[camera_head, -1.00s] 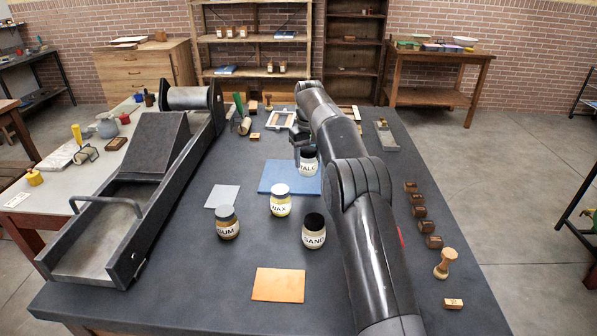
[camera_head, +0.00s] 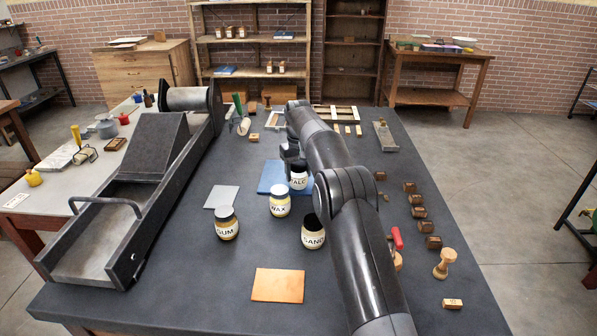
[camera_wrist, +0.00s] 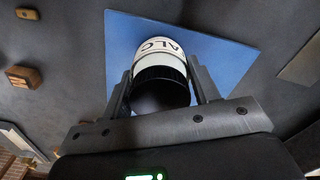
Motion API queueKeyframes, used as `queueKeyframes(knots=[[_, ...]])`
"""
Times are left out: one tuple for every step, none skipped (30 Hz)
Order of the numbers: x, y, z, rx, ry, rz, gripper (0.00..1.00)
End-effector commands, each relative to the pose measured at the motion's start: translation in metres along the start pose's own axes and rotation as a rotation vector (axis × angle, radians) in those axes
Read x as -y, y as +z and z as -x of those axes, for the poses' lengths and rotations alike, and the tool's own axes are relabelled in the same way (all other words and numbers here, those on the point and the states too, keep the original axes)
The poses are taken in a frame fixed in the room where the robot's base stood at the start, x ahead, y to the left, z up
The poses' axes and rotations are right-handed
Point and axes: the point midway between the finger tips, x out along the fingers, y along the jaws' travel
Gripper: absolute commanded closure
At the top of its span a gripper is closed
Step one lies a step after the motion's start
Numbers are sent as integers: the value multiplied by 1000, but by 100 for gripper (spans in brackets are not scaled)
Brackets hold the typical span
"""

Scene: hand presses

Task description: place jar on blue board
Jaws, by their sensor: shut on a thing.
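A white jar with a black lid, lettered TALC (camera_head: 298,182), is held by my gripper (camera_head: 288,155) over the blue board (camera_head: 270,180) in the head view. In the wrist view, the jar (camera_wrist: 160,52) is between the two fingers of my gripper (camera_wrist: 162,88), which are shut on it. The blue board (camera_wrist: 228,58) lies behind and below the jar there. Whether the jar touches the board cannot be told. The board's right side is hidden by my arm in the head view.
WAX (camera_head: 280,201), GUM (camera_head: 227,223) and SAND (camera_head: 313,234) jars stand in front of the board. A grey plate (camera_head: 221,197) and an orange plate (camera_head: 278,285) lie on the table. Wooden stamps (camera_head: 419,212) line the right side. A large press (camera_head: 150,190) fills the left.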

Motion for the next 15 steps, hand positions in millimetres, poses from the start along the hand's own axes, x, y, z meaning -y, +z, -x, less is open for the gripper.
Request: queueKeyframes(knots=[[0,0,-1,0,0,0,43],[0,0,-1,0,0,0,41],[0,0,-1,0,0,0,37],[0,0,-1,0,0,0,35],[0,0,-1,0,0,0,33],[0,0,-1,0,0,0,29],[0,0,-1,0,0,0,27],[0,0,-1,0,0,0,24],[0,0,-1,0,0,0,23],[0,0,-1,1,0,0,23],[0,0,-1,1,0,0,23],[0,0,-1,1,0,0,23],[0,0,-1,1,0,0,23],[0,0,-1,1,0,0,23],[0,0,0,0,0,0,23]])
